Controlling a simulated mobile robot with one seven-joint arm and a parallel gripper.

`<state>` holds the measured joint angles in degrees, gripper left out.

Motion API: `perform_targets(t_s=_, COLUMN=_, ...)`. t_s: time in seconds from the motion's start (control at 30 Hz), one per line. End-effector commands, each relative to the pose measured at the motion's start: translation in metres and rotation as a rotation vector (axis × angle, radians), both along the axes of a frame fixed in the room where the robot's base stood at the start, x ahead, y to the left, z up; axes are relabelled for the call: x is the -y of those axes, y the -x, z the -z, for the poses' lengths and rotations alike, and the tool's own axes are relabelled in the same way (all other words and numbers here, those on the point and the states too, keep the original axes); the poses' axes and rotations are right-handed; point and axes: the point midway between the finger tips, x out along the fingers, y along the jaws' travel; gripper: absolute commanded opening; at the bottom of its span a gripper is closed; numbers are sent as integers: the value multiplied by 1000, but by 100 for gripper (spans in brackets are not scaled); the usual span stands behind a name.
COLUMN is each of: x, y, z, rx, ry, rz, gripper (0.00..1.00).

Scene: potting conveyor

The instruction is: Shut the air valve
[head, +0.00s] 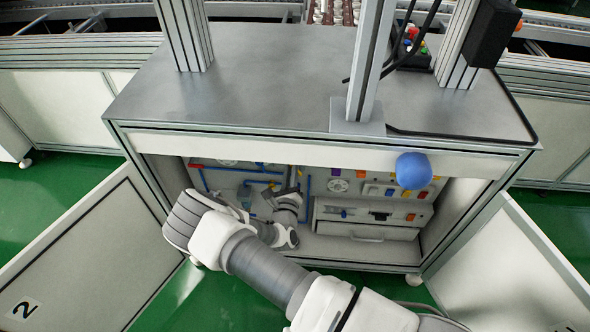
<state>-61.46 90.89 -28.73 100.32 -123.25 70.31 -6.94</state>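The open cabinet under the metal worktop holds a back panel with blue air lines (262,182) on its left half. A small blue part (245,192) sits among these lines, just left of my gripper. It may belong to the air valve, but it is too small to tell, and I cannot make out a handle position. My gripper (283,192) is inside the cabinet in front of the lines, pointing at the panel. It is small and partly merged with the wrist, so I cannot tell whether its fingers are open or touch anything. My arm hides the cabinet's lower left.
The left door (85,255) and right door (505,255) stand open. A drawer unit (365,220) and a panel with orange and blue parts fill the cabinet's right side. A blue ball-shaped knob (413,170) stands out at the worktop's front edge. Green floor lies between the doors.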

Motion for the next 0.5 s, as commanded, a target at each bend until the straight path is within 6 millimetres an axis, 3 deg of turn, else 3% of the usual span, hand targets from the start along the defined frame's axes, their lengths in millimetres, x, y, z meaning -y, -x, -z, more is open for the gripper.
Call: perform_targets(t_s=0.5, x=-17, y=-1, z=17, rx=-15, ry=489, rz=-1, gripper=0)
